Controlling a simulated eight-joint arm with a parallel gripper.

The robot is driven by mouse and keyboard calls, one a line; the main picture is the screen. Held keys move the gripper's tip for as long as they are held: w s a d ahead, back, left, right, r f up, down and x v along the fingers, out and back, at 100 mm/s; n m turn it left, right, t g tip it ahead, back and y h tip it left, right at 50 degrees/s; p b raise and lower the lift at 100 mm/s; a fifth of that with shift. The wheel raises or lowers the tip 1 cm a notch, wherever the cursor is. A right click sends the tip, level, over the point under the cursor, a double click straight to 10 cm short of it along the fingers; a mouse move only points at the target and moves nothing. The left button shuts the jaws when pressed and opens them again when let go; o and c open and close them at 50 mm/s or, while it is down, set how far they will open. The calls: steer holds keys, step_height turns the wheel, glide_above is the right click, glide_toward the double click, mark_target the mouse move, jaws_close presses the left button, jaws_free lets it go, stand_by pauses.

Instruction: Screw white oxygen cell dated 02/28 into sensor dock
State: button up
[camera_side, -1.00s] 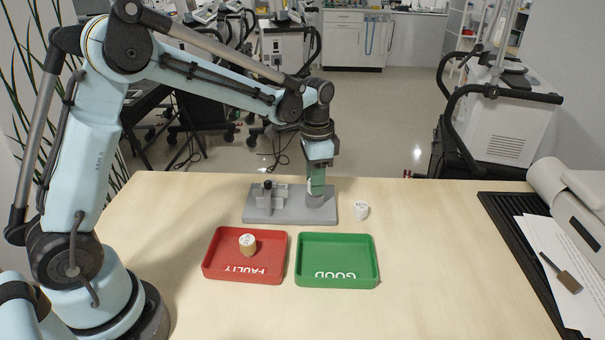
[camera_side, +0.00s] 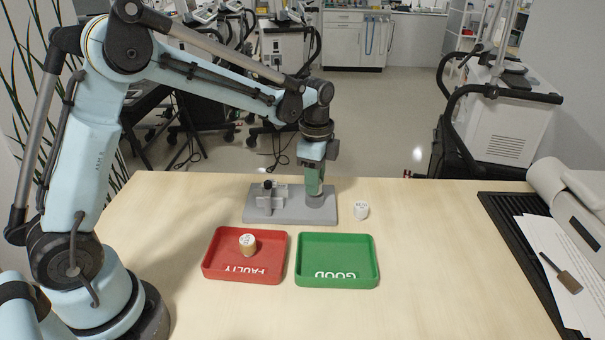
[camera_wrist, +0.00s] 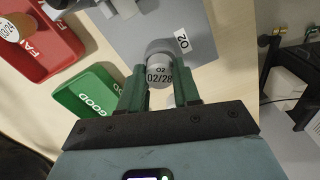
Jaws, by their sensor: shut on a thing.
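The white oxygen cell marked O2 02/28 (camera_wrist: 159,73) is between the green fingers of my gripper (camera_wrist: 159,88) in the wrist view. In the side view my gripper (camera_side: 314,188) points straight down over the round sensor dock (camera_side: 316,202) at the right end of a grey base plate (camera_side: 287,214). The fingers hide the cell there, so I cannot tell how deep it sits. The plate carries an O2 label (camera_wrist: 182,41) in the wrist view.
A red FAULTY tray (camera_side: 212,264) holds a tan-sided cell (camera_side: 247,245). The green GOOD tray (camera_side: 337,262) is empty. Another white cell (camera_side: 361,211) stands right of the plate. A clamp-like fixture (camera_side: 267,196) is on the plate's left. The table's right-centre is clear.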

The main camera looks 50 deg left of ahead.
steer(key=m, duration=0.5)
steer(key=shift+m, duration=0.4)
steer(key=o, duration=0.9)
steer(key=shift+o, duration=0.2)
steer(key=n, duration=0.4)
steer(key=shift+n, duration=0.3)
steer(key=n, duration=0.4)
steer(key=shift+n, duration=0.3)
